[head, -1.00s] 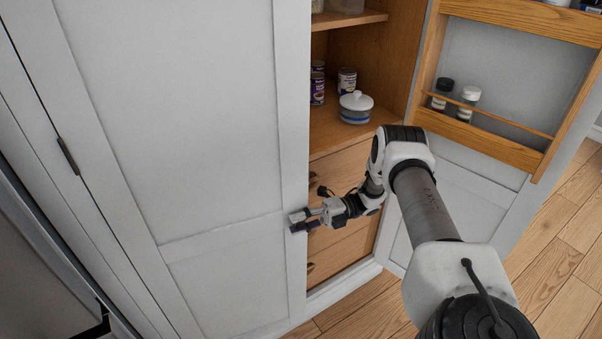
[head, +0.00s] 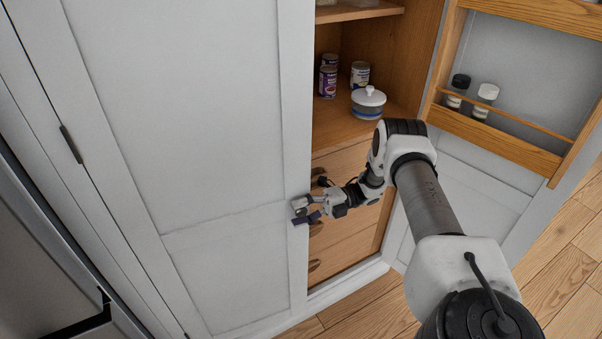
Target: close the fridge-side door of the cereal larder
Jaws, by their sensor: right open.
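The fridge-side door (head: 180,120) of the larder is the tall white panelled door at the left of the head view. It stands shut or nearly shut; I cannot tell if a small gap is left. My right gripper (head: 301,211) is open at this door's free edge, its fingertips overlapping the edge in the picture. Whether they touch it is unclear. The other larder door (head: 460,185), white with wooden racks, stands wide open at the right. My left gripper is not in view.
Inside the open half are a lidded pot (head: 368,104), several cans (head: 328,82) and wooden drawers (head: 345,232). Jars (head: 485,100) stand in the door rack (head: 500,135). A grey appliance (head: 40,270) is at the lower left. Wooden floor (head: 560,260) is clear at the right.

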